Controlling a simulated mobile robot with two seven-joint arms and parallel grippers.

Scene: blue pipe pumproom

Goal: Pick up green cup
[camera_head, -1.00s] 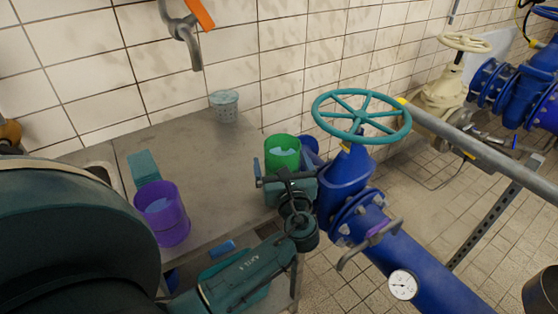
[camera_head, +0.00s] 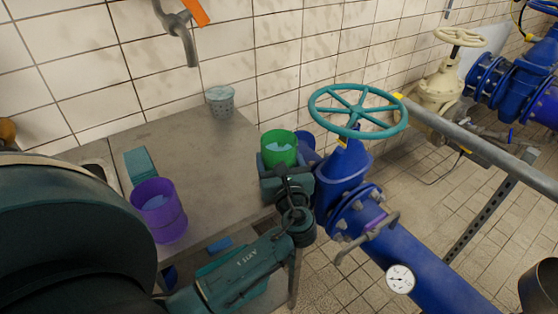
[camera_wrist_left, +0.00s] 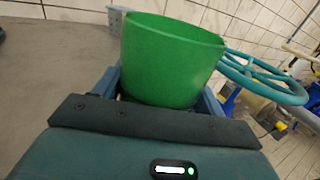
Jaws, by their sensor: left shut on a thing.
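The green cup (camera_head: 279,148) is upright at the right edge of the grey table, with something pale blue visible inside it. My left gripper (camera_head: 284,168) is shut on the cup, its fingers on either side of the lower part. In the left wrist view the cup (camera_wrist_left: 170,60) fills the space between the fingers (camera_wrist_left: 160,95), and its base is hidden behind the gripper body. I cannot tell whether the cup touches the table. My right gripper is not in view.
A purple cup (camera_head: 160,212), a teal block (camera_head: 140,166) and a speckled grey cup (camera_head: 220,102) stand on the table (camera_head: 195,160). A blue valve (camera_head: 342,185) with a teal handwheel (camera_head: 358,111) stands close right of the green cup. A tap (camera_head: 180,35) hangs above.

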